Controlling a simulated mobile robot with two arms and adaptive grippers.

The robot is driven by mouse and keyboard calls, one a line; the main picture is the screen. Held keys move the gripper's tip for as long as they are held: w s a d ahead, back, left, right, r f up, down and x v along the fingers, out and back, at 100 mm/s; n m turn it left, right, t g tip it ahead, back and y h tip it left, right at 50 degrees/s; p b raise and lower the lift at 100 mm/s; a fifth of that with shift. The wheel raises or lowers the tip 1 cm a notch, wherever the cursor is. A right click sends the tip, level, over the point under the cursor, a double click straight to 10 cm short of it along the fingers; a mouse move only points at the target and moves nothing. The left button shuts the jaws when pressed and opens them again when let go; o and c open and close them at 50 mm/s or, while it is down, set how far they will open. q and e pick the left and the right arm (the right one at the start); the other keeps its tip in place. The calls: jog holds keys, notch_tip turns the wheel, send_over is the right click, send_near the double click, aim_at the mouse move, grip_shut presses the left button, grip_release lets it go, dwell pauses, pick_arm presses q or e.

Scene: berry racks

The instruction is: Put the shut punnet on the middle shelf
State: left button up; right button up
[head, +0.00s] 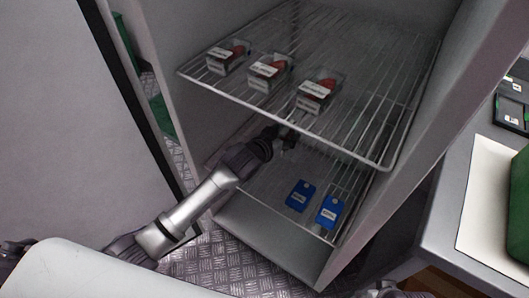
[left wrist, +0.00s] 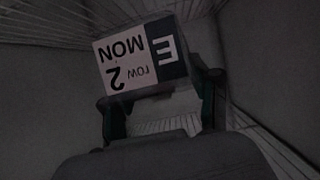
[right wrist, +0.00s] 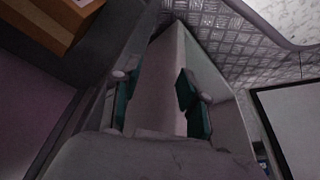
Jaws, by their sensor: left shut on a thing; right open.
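In the head view, my left gripper (head: 287,140) reaches into the open cabinet, in front of or below the edge of the upper wire shelf (head: 355,125). In the left wrist view, my left gripper (left wrist: 158,105) is shut on a punnet (left wrist: 140,57) whose label reads "E", "MON", "row 2". I cannot make out that punnet in the head view, nor whether it touches a shelf. A lower wire shelf (head: 265,195) shows beneath. My right gripper (right wrist: 158,100) is open and empty, outside the cabinet. I cannot tell which shelf is the middle one.
Three labelled punnets with red fruit, left (head: 228,57), centre (head: 269,73) and right (head: 319,92), stand along the upper shelf. Two blue packs (head: 300,195) (head: 330,211) lie on the lower shelf. A counter (head: 455,215) stands at right. A brown box (right wrist: 55,25) shows in the right wrist view.

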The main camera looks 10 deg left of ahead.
pick_arm(q)
jog(key=s+a+f, duration=0.1)
jog(key=a, duration=0.1)
jog(key=s+a+f+b, duration=0.1)
jog(key=a+f, duration=0.1)
jog(key=a, duration=0.1)
jog(key=s+a+f, duration=0.1)
jog(key=a+f, duration=0.1)
jog(key=a, duration=0.1)
jog(key=shift+f, duration=0.15)
jog(key=shift+f+b, duration=0.95)
jog(key=shift+f, duration=1)
pick_arm(e)
jog(key=shift+v, duration=1.65)
pick_arm(q)
jog(key=shift+f, duration=0.1)
pick_arm(e)
jog(key=shift+s+d, duration=0.1)
jog(key=shift+s, duration=0.1)
pick_arm(q)
jog(key=o, duration=1.3)
jog(key=shift+o, duration=0.2)
pick_arm(e)
jog(key=shift+w, duration=0.1)
